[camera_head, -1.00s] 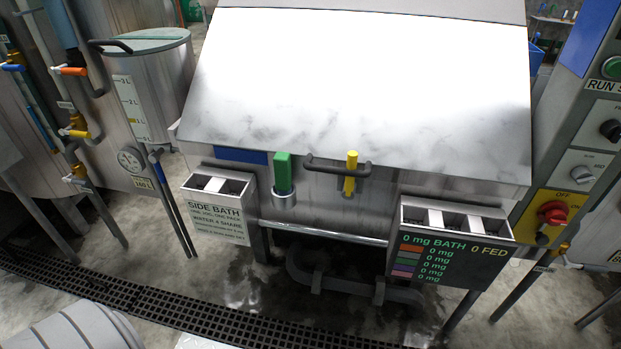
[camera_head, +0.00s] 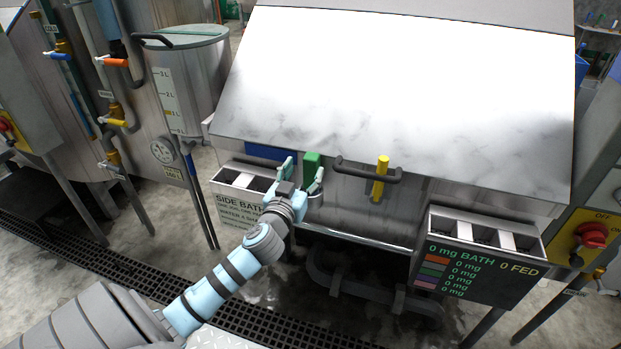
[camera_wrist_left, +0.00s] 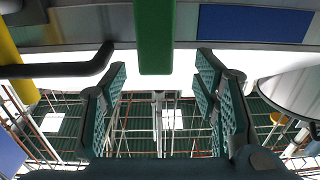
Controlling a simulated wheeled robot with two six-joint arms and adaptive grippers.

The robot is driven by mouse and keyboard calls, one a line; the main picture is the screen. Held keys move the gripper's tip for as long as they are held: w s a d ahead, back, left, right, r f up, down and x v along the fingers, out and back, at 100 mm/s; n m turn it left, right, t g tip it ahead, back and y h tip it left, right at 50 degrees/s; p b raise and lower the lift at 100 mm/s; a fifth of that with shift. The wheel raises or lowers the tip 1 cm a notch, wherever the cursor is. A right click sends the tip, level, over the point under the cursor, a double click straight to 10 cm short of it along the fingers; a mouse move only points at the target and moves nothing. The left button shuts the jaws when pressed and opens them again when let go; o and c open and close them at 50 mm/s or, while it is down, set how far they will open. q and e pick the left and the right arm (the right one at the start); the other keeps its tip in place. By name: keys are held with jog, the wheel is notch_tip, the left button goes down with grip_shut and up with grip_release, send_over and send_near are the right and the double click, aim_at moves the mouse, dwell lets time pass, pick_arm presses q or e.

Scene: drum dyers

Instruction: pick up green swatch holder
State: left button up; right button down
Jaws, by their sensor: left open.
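The green swatch holder (camera_head: 312,167) is a green upright block in a round metal cup on the front of the steel machine. It also shows in the left wrist view (camera_wrist_left: 155,38), at the top middle, ahead of the fingers and between their lines. My left gripper (camera_head: 302,172) is open in front of the holder, with one finger to each side of it in the head view. In the left wrist view the open fingers (camera_wrist_left: 166,85) have nothing between them. The cup is partly hidden by the gripper. My right gripper is not in view.
A dark handle (camera_head: 352,171) and a yellow cylinder (camera_head: 381,178) sit just right of the holder. A three-slot box with a readout (camera_head: 484,262) is at the right.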

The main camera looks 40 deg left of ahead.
aim_at(309, 165)
pick_arm(q)
jog(key=x, duration=0.4)
jog(key=shift+d+f, duration=0.15)
jog(key=shift+d, duration=0.05)
jog(key=shift+w+f, duration=0.1)
jog(key=shift+w, duration=0.05)
grip_shut()
